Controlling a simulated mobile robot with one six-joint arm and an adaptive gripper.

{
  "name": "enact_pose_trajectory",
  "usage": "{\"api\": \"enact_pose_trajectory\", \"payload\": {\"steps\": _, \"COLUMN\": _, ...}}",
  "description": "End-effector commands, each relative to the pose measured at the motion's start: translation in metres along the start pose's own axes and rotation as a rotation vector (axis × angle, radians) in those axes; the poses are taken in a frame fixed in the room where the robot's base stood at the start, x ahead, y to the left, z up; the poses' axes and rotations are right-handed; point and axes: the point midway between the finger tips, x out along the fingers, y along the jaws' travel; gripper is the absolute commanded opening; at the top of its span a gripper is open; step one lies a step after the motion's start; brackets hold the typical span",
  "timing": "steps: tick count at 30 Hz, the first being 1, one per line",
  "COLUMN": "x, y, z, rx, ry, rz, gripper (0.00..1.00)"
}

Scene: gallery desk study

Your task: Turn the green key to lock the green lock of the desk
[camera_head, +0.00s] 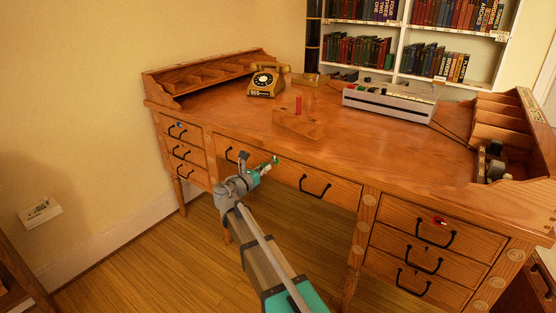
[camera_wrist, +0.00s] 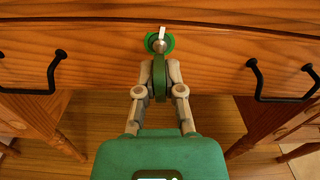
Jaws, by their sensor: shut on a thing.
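The wooden desk (camera_head: 390,165) has a wide middle drawer (camera_head: 290,177) with the green lock (camera_wrist: 167,40) on its front. The lock also shows small in the head view (camera_head: 275,160). The green key (camera_wrist: 159,72) stands straight out from the lock, its silver shaft at the lock face and its green bow toward me. A pale mark points up at the top of the lock. My gripper (camera_wrist: 160,82) is shut on the key's bow, one finger on each side. In the head view my gripper (camera_head: 264,169) is at the drawer front; the key is hardly visible there.
Black handles (camera_wrist: 30,75) and (camera_wrist: 282,80) flank the lock. A red lock (camera_head: 438,221) is on the right drawers and a blue one (camera_head: 179,124) on the left. A telephone (camera_head: 267,80) and a wooden block with a red piece (camera_head: 298,122) stand on the desktop.

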Motion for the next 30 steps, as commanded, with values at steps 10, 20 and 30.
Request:
{"api": "enact_pose_trajectory", "payload": {"steps": 10, "x": -0.0001, "y": -0.0002, "z": 0.0003, "rx": -0.054, "ry": -0.001, "rz": 0.0, "gripper": 0.2}}
{"api": "enact_pose_trajectory", "payload": {"steps": 20, "x": -0.0001, "y": 0.0, "z": 0.0001, "rx": -0.052, "ry": 0.0, "rz": 0.0, "gripper": 0.51}}
{"api": "enact_pose_trajectory", "payload": {"steps": 30, "x": 0.0, "y": 0.0, "z": 0.0, "rx": -0.052, "ry": 0.0, "rz": 0.0, "gripper": 0.85}}
